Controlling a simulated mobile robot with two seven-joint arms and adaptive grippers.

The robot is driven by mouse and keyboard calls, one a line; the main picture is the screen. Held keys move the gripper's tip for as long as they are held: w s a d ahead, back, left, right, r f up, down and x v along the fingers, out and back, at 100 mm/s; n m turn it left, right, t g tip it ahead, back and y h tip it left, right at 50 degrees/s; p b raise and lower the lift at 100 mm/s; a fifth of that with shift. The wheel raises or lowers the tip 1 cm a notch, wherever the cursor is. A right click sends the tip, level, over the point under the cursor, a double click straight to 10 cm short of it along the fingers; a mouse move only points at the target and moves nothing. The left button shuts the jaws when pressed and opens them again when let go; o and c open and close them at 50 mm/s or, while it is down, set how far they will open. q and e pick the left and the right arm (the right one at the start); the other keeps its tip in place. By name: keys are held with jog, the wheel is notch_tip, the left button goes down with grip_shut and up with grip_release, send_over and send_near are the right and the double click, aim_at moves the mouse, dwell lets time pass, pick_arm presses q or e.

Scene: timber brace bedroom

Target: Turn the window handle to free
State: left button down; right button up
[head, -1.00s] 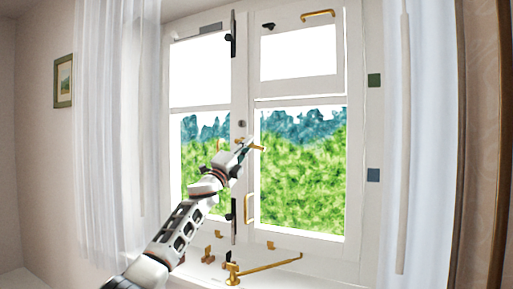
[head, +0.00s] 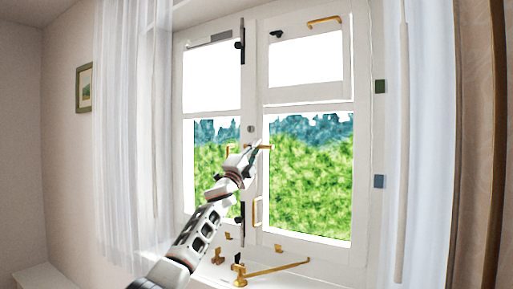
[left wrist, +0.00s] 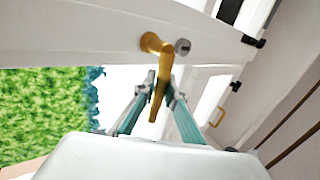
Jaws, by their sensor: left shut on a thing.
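The gold window handle (head: 265,147) sits on the middle stile between the two window sashes. In the head view its visible part sticks out roughly level to the right. In the left wrist view the handle (left wrist: 163,62) bends from its round base and runs down between my fingers. My left gripper (head: 254,152) is at the handle, and in the left wrist view the gripper (left wrist: 157,92) is shut on the lever, one finger on each side. My fingers and wrist hide part of the handle in the head view. My right gripper does not show.
A gold stay bar (head: 275,269) lies along the sill. A gold pull (head: 257,211) is on the right sash below the handle. White curtains (head: 130,130) hang at both sides.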

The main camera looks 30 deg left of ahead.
pick_arm(q)
jog(key=shift+r, duration=0.1)
dwell(0.4)
jog(key=c, duration=2.1)
grip_release()
jog(key=v, duration=1.2)
